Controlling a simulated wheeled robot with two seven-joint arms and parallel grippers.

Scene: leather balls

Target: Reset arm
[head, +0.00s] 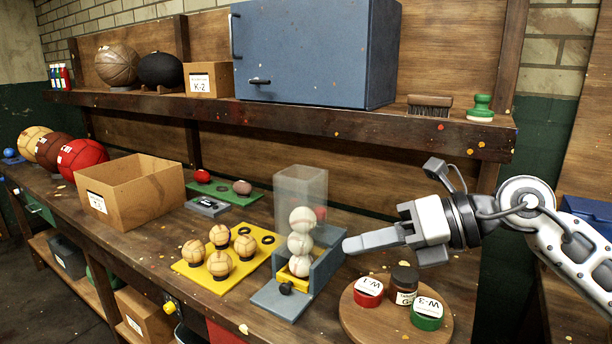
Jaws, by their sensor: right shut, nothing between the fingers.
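My right gripper (372,242) comes in from the right side of the head view. Its fingers are shut and empty. They point left, and in the picture their tips lie just right of a clear tube (300,180) that holds a stack of white balls (300,244). I cannot tell whether the fingertips touch the grey stand (325,266) under the tube. My left gripper is not in view.
A yellow tray (188,265) holds several tan balls. A cardboard box (150,195) stands left. A shelf (300,127) runs above.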

